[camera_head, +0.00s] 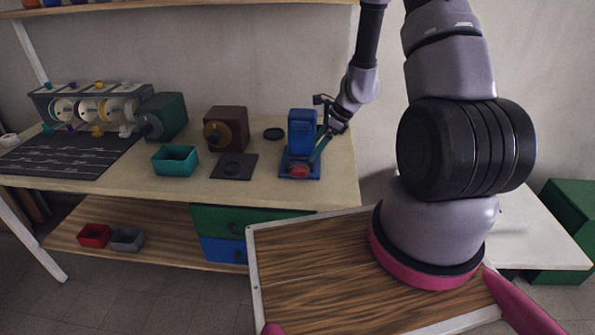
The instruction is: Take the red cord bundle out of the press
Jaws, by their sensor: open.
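The press (302,130) is blue and stands on the workbench, near its right end. The red cord bundle (299,171) is a small red shape low at the front of the press, on its base. My gripper (322,138) is at the right side of the press, above and to the right of the red bundle. It is open, with nothing seen in it. A thin teal bar (319,150) slants beside the press, close to my gripper. I cannot tell whether my gripper touches the bar. The fingertips are small and partly hard to make out.
On the workbench (265,190), a dark plate (233,167), a brown box-shaped device (229,128), a teal tray (175,161) and a green device (163,116) stand left of the press. The bench front between plate and press is clear.

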